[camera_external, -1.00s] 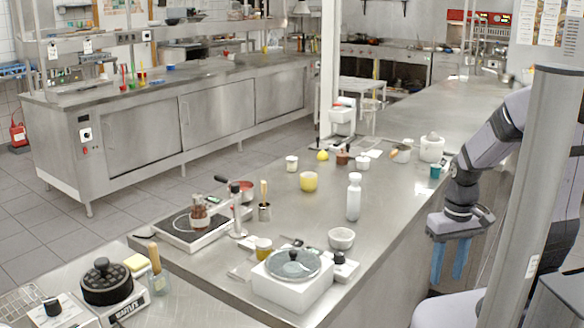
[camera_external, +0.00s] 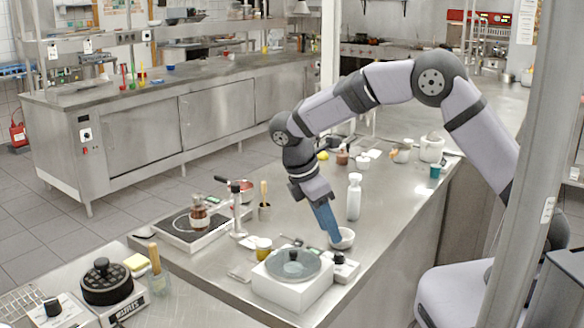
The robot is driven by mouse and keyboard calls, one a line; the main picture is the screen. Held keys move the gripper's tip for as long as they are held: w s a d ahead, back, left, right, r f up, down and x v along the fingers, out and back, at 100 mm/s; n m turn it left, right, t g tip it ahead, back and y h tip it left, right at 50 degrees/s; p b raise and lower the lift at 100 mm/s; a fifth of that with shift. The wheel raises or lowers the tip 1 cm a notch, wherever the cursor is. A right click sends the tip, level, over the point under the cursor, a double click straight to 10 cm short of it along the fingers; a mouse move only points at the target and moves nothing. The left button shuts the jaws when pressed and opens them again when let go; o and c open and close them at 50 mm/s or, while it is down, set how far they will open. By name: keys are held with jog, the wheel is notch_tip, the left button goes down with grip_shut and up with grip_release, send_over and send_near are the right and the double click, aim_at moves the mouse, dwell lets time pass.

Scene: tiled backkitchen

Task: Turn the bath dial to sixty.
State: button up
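The bath (camera_external: 291,292) is a white box with a round glass lid, near the front end of the steel counter. A small control box (camera_external: 347,270) with a black dial (camera_external: 339,257) stands at its right side. The dial's scale and pointer are too small to read. My gripper (camera_external: 336,242) points down with its blue fingers just above and behind the dial, apart from it as far as I can see. The fingers overlap in this view, so their gap is hidden. They partly cover a white bowl (camera_external: 347,238).
A white bottle (camera_external: 354,197) stands behind the bowl. Another knobbed unit (camera_external: 57,311) is at the front left. The counter right of the bottle is clear.

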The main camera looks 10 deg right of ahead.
aim_at(339, 253)
jog(key=shift+p+x, duration=1.2)
jog(key=shift+x, duration=2.4)
grip_shut()
